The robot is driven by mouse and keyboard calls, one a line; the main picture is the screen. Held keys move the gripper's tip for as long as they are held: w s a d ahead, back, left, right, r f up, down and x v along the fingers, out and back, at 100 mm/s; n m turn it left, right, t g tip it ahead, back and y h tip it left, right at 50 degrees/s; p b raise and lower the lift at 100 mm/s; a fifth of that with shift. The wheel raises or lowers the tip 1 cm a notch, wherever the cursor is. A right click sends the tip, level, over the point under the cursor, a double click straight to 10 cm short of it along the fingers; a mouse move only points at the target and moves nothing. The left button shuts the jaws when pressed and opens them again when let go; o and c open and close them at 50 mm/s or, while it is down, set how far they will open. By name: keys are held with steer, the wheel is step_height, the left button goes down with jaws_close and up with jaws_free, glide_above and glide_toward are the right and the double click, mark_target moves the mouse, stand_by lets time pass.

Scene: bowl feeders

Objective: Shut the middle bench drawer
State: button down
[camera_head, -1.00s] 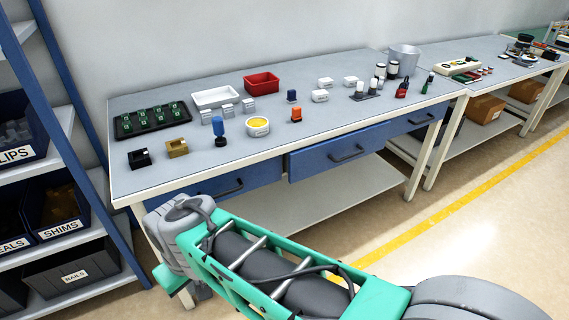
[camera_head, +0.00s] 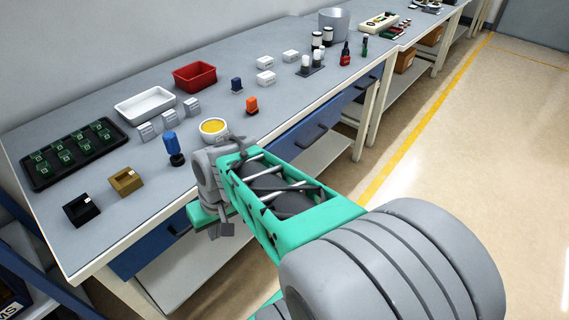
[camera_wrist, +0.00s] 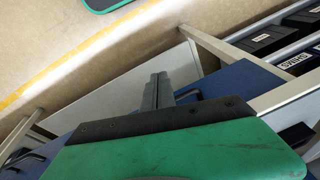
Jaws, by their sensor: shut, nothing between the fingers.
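The bench (camera_head: 102,241) has blue drawers under its top. The middle drawer (camera_head: 300,135) has a dark bar handle and stands out slightly from the bench front; my arm hides its left part. Its handle seems to show at the lower left of the wrist view (camera_wrist: 22,160). My gripper (camera_head: 226,230) is shut and empty, in front of the bench edge between the left drawer (camera_head: 150,243) and the middle drawer. In the wrist view its fingers (camera_wrist: 157,92) are together, near the left drawer's handle, with no clear contact.
On the bench top near my arm stand a yellow-filled bowl (camera_head: 213,127), a blue-topped part (camera_head: 172,146) and an orange part (camera_head: 251,105). A lower shelf (camera_head: 185,265) lies under the drawers. A rack with bins (camera_wrist: 265,40) stands at the left end. Floor right of the bench is clear.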

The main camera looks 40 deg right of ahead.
steer(key=w+d+f+m+t+y, duration=0.2)
steer(key=d+f+m+t, duration=0.15)
steer(key=d, duration=0.55)
steer(key=w+d+f+m+t+y, duration=0.1)
steer(key=w+d+f+m+t, duration=0.1)
steer(key=d+m, duration=0.5)
steer(key=s+d+r+m+t+h, duration=0.1)
steer(key=s+d+m+t+h, duration=0.2)
steer(key=d, duration=0.5)
steer(key=s+d+r+m+t, duration=0.1)
steer(key=s+d+m+t, duration=0.1)
steer(key=s+d+t, duration=0.4)
steer(key=w+f+g, duration=0.2)
steer(key=w, duration=1.2)
steer(key=shift+w+a+f, duration=0.15)
steer(key=shift+a+f, duration=0.05)
steer(key=shift+f, duration=0.15)
